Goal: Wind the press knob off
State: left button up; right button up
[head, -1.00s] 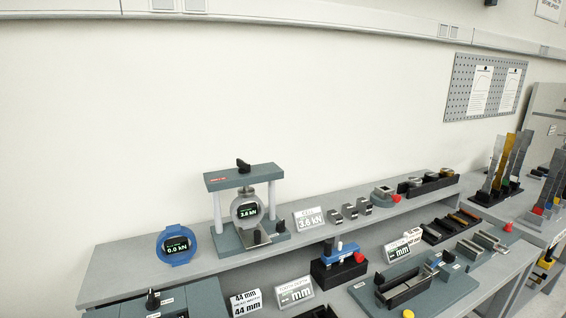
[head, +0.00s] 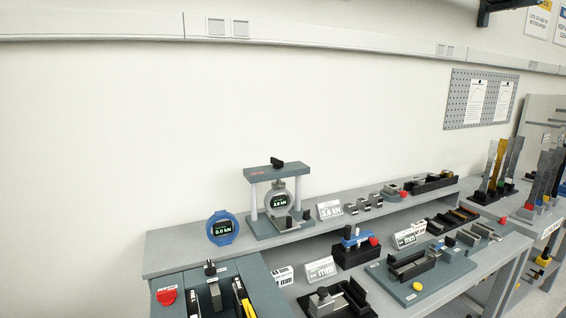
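The press (head: 251,193) stands on the raised shelf, with a grey crossbar on two light posts over a grey base. Its black knob (head: 277,163) sits on top of the crossbar. A round gauge with a lit display (head: 279,201) is held between the posts under the crossbar; its reading looks like 3.6 kN. Neither of my grippers shows in the head view.
A blue round gauge reading 0.0 kN (head: 222,228) stands left of the press. A sign (head: 329,209) and several small metal blocks stand to its right. Fixtures and a red button (head: 167,296) fill the lower bench.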

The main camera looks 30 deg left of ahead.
aim_at(277, 164)
jog(key=z, duration=0.3)
jog(key=i, duration=1.2)
jog(key=u, duration=0.85)
